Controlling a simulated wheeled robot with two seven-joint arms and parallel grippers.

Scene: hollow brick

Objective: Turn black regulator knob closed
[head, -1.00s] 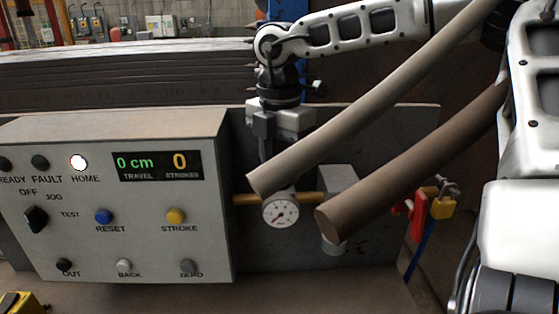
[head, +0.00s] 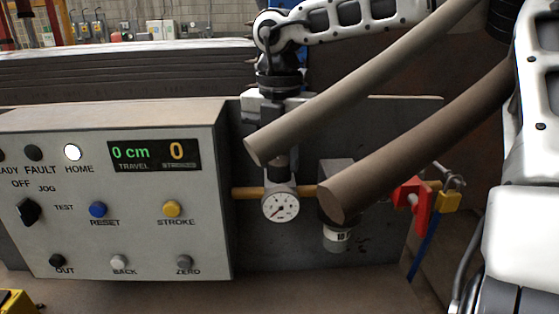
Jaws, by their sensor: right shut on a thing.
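A round white gauge (head: 280,206) sits on a brass-coloured pipe to the right of the grey control panel. The regulator stands just above the gauge, and a small dark part of its black knob (head: 278,166) shows. My right gripper (head: 277,158) points down from above and is shut on the black knob. A thick grey-brown tube crosses in front and hides much of the fingers and knob, so the knob's turn cannot be read. My left gripper is not in view.
Two thick tubes (head: 365,85) slant across from the upper right. The control panel (head: 120,195) is at left, with buttons and a lit HOME lamp. A filter bowl (head: 337,240), red handle (head: 411,205) and yellow padlock (head: 447,201) are to the right of the gauge.

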